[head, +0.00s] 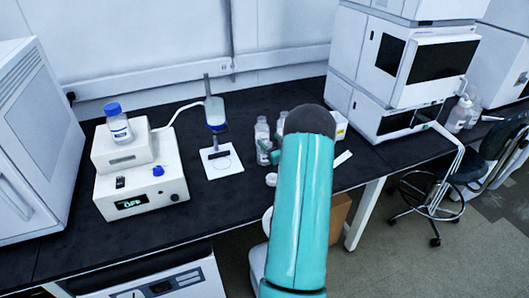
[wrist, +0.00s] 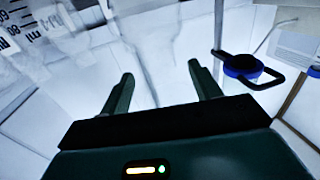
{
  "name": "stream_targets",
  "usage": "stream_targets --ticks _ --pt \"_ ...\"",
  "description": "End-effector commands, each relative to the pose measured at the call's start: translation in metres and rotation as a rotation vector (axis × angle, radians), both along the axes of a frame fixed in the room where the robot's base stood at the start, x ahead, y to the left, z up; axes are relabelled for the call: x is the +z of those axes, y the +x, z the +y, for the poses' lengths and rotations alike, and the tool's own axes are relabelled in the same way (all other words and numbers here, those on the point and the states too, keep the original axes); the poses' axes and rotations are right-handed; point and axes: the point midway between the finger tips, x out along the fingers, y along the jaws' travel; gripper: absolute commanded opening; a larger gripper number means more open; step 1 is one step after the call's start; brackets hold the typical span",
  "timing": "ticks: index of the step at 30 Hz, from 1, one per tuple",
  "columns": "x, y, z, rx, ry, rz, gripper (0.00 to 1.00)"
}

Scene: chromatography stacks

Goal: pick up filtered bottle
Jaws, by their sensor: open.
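In the head view a clear bottle (head: 262,135) stands on the black bench, just left of my arm. Another bottle (head: 282,120) is partly hidden behind my arm. A blue-capped bottle (head: 117,127) stands on the white device at the left. I cannot tell which one is the filtered bottle. My gripper (wrist: 162,88) is open, with its two dark green fingers apart and nothing clearly held between them. Clear graduated glassware (wrist: 45,35) fills the wrist view's upper left, close to the camera. In the head view my arm mostly hides the gripper, beside the bottles.
A stand on a white base (head: 222,164) holds a blue-tinted vessel (head: 215,112). A two-part white device (head: 145,190) reads OFF. A stacked white instrument (head: 392,75) is at the right. The wrist view shows a blue-and-black clamp-like part (wrist: 242,66) right of the fingers.

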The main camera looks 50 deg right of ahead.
Motion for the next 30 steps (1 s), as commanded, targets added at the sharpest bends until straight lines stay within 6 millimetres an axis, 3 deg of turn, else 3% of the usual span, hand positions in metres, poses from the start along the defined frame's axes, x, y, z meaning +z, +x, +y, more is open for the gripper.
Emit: stream_targets --ticks 7,15,23,30 --pt "0.000 0.020 -0.006 0.000 0.000 -0.001 0.63" --pt "0.000 0.056 -0.018 0.000 -0.001 0.000 0.63" --pt "0.000 0.059 -0.020 -0.002 0.000 0.001 0.63" --pt "0.000 0.059 -0.020 -0.002 0.000 0.001 0.20"
